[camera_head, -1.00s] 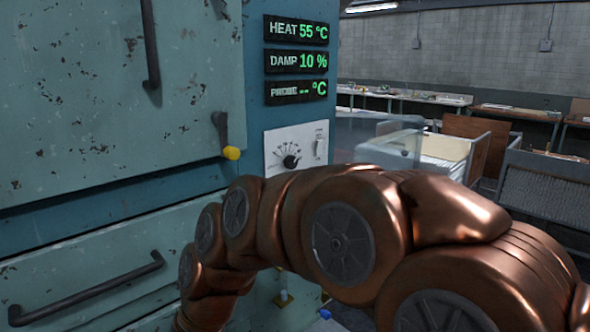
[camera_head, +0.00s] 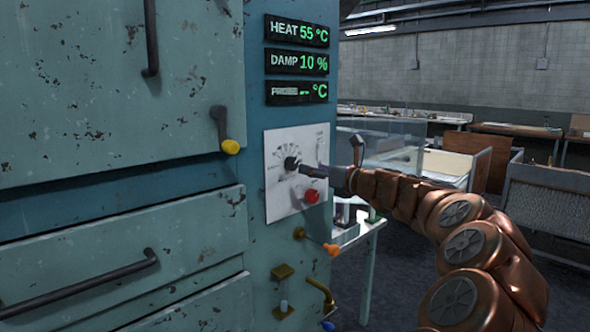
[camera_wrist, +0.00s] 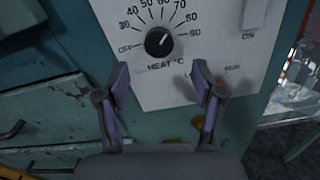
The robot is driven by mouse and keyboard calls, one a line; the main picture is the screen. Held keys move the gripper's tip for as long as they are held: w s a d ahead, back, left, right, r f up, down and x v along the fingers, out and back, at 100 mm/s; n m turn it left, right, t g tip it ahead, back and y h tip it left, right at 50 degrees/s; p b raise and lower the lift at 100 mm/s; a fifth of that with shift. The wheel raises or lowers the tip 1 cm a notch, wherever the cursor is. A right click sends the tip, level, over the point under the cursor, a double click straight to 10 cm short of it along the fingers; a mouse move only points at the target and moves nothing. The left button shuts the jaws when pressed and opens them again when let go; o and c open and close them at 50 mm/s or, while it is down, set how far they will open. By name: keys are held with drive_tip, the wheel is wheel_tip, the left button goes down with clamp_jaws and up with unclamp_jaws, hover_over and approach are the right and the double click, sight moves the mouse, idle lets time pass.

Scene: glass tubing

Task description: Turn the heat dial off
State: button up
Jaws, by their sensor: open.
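The heat dial (camera_head: 291,163) is a small black knob on a white panel (camera_head: 283,200) at the right of the teal cabinet. The wrist view shows the dial (camera_wrist: 159,42) with a scale from OFF at left to 90 at right. Its white mark points up and a little right, away from OFF. My gripper (camera_head: 330,158) is in front of the panel, to the right of the dial. In the wrist view my gripper (camera_wrist: 160,70) has its two fingers apart, with nothing between them, and the dial shows beyond the fingertips. I see no contact with the dial.
The heat display (camera_head: 298,31) reads 55 °C. A red knob (camera_head: 311,196) sits low on the panel. A table (camera_head: 368,232) stands behind my arm.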

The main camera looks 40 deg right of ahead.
sight(294, 165)
drive_tip(key=shift+w, duration=3.8)
drive_tip(key=shift+c, duration=0.4)
drive_tip(key=c, duration=1.1)
